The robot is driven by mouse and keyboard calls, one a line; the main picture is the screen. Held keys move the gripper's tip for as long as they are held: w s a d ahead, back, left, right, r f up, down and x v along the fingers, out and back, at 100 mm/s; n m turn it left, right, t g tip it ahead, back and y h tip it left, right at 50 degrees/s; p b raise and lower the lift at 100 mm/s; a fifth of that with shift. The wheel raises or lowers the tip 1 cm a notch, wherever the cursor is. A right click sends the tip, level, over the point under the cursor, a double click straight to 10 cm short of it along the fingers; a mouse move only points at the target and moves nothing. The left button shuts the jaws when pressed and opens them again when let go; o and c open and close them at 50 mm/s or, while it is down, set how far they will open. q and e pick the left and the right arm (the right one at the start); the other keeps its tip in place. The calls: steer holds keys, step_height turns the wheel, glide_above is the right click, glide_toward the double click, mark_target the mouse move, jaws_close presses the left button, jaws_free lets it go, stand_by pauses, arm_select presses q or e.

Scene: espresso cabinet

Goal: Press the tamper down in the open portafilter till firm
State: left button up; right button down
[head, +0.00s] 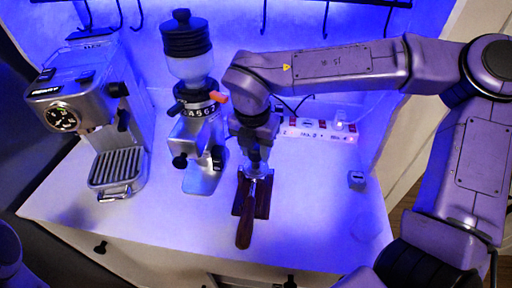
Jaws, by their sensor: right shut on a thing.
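My right gripper (256,155) points down over the portafilter, shut on the tamper, which is mostly hidden by the fingers. The portafilter (244,228) has a dark wooden handle pointing toward the front edge of the counter. Its silver head lies directly under the gripper and is largely covered by it. The portafilter rests on a dark brown stand (263,197). I cannot tell how deep the tamper sits in the basket. My left gripper is out of view.
A silver espresso machine (95,110) stands at the left of the white counter (310,225). A grinder (190,70) stands just left of my right gripper. Behind is a power strip (305,132); a small grey block (356,180) lies to the right.

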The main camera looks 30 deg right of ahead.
steer(key=shift+s+f, duration=0.15)
steer(key=shift+f, duration=0.2)
stand_by(0.8)
steer(key=shift+r+p, duration=0.55)
steer(key=shift+r, duration=0.45)
steer(key=shift+r+p, duration=2.2)
steer(key=shift+r, duration=0.75)
